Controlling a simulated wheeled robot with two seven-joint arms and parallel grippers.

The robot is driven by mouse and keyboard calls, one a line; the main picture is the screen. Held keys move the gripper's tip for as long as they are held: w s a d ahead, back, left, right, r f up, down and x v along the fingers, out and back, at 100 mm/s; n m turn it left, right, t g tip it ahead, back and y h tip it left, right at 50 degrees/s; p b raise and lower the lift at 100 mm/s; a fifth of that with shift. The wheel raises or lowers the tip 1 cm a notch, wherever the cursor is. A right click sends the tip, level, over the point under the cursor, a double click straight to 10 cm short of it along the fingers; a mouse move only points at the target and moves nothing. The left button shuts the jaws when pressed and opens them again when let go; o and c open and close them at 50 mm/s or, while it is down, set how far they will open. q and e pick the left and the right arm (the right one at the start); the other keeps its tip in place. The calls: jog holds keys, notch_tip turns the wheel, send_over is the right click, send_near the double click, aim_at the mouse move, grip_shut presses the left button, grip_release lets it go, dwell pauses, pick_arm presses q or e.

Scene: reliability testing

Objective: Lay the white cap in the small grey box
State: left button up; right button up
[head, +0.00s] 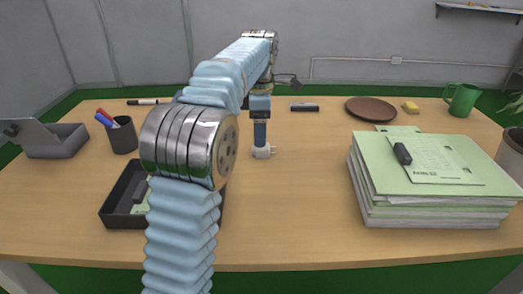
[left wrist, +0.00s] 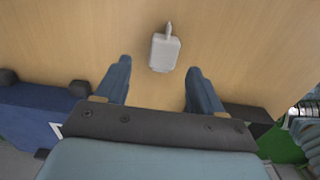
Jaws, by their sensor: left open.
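A small white piece (head: 263,152) lies on the desk; it also shows in the left wrist view (left wrist: 165,52), squarish with a narrow tip. I take it for the white cap, though its shape looks more like a plug. My left gripper (head: 260,144) points down just above it, open and empty. In the left wrist view my open fingertips (left wrist: 159,67) stand on either side of its near end, apart from it. A small grey box (head: 62,145) with a raised lid stands at the far left; its inside is mostly hidden. My right gripper is not in view.
A black tray (head: 117,215) is partly hidden behind my left arm. A dark pen cup (head: 124,139) stands beside the grey box. A stack of green folders (head: 430,205) fills the right side. A brown plate (head: 370,109), yellow sponge and green mug (head: 463,101) are behind it.

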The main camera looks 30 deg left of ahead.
aim_at(264, 150)
pick_arm(q)
jog(key=f, duration=0.4)
jog(key=shift+d+f, duration=0.25)
jog(key=shift+f, duration=0.15)
jog(key=shift+c, duration=0.5)
jog(key=shift+s, duration=0.1)
jog(key=c, duration=1)
jog(key=shift+r, duration=0.1)
jog(key=shift+c, duration=0.5)
